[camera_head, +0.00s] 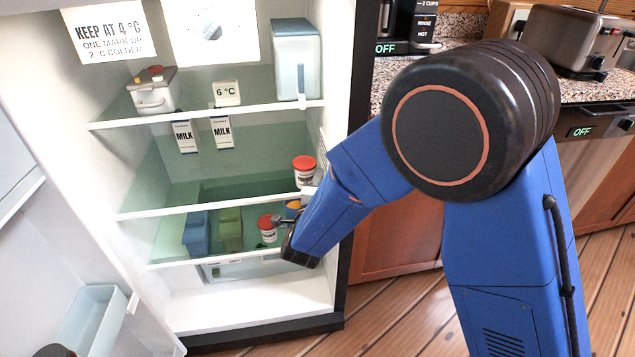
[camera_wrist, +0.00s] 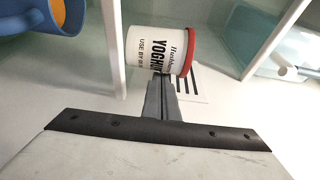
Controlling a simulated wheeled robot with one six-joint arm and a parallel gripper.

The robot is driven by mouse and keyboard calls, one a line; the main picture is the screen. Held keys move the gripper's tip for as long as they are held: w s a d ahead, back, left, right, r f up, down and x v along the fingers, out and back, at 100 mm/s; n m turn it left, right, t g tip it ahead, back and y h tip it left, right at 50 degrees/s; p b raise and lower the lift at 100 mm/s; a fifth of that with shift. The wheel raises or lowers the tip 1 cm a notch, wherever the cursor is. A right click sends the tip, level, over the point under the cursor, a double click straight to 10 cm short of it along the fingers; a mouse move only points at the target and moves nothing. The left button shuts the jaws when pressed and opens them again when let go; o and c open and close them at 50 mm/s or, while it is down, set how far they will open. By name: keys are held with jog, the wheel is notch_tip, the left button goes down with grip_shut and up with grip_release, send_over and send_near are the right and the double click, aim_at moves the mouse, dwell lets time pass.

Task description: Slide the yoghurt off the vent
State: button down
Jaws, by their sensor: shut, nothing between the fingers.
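The yoghurt pot (camera_wrist: 155,48), white with a red lid, is in front of my gripper in the wrist view. A white vent plate with black slots (camera_wrist: 190,82) shows partly beside and behind it; the pot hides the rest. My gripper (camera_wrist: 163,80) is shut and empty, its tips close against the pot's side; I cannot tell whether they touch.
A second red-lidded pot (camera_head: 304,168) stands on the shelf above. A blue mug (camera_wrist: 30,18) is near my gripper. Blue (camera_head: 196,234) and green (camera_head: 231,229) containers stand left on the lower shelf. Shelf edges and the fridge's right wall are close to my arm.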

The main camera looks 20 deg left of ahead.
jog(key=s+a, duration=0.2)
jog(key=a, duration=0.1)
jog(key=s+a, duration=0.2)
jog(key=a, duration=0.2)
jog(key=s+a, duration=0.2)
jog(key=a, duration=0.1)
jog(key=shift+s+a, duration=0.2)
dwell(1.2)
